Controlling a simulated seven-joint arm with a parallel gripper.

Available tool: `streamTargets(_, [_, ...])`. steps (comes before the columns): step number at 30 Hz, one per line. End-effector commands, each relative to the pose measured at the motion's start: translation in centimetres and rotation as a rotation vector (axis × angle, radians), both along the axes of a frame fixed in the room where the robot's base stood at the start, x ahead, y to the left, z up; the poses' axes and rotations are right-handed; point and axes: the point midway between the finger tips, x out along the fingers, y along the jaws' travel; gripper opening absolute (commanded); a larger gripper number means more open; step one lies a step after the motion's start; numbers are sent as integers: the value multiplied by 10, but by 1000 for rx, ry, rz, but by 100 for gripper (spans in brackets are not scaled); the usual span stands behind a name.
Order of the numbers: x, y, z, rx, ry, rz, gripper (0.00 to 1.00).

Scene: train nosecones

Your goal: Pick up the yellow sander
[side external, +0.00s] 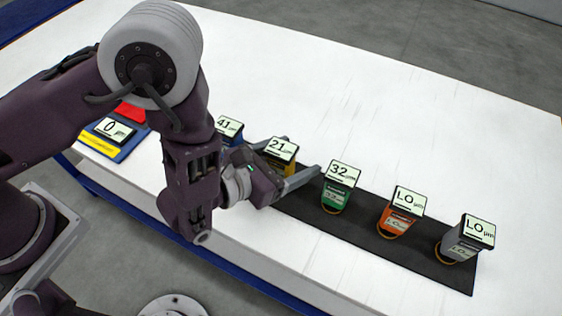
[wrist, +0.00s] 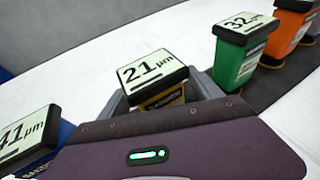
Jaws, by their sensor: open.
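The yellow sander (side external: 272,167) has a black top with a pale display reading 21 µm. It stands upright on the dark mat in the side external view, partly hidden by my gripper. My gripper (side external: 294,160) is open, with one finger on each side of the yellow sander. In the wrist view the yellow sander (wrist: 160,100) shows its display top, with the gripper fingers (wrist: 165,92) to its left and right. Its lower body is hidden by my gripper's body. I cannot tell whether the fingers touch it.
A blue sander (side external: 230,128) labelled 41 stands to the left. Green (side external: 336,197), orange (side external: 397,222) and grey (side external: 459,248) sanders stand to the right on the dark mat (side external: 372,240). The white table (side external: 400,110) behind the row is clear.

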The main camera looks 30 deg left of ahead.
Motion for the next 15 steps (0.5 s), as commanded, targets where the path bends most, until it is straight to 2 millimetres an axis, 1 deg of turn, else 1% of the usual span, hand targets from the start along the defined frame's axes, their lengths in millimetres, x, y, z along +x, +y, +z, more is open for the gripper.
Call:
streamTargets(2, [0,0,0,0,0,0,74])
streamTargets(5, [0,0,0,0,0,0,56])
streamTargets(6, [0,0,0,0,0,0,48])
streamTargets(8, [-1,0,0,0,0,1,36])
streamTargets(9, [-1,0,0,0,0,0,28])
streamTargets(11, [-1,0,0,-1,0,1,17])
streamTargets(12, [-1,0,0,-1,0,0,9])
streamTargets(13, [-1,0,0,-1,0,1,3])
streamTargets(14, [-1,0,0,-1,0,0,0])
streamTargets(15, [0,0,1,-1,-1,1,0])
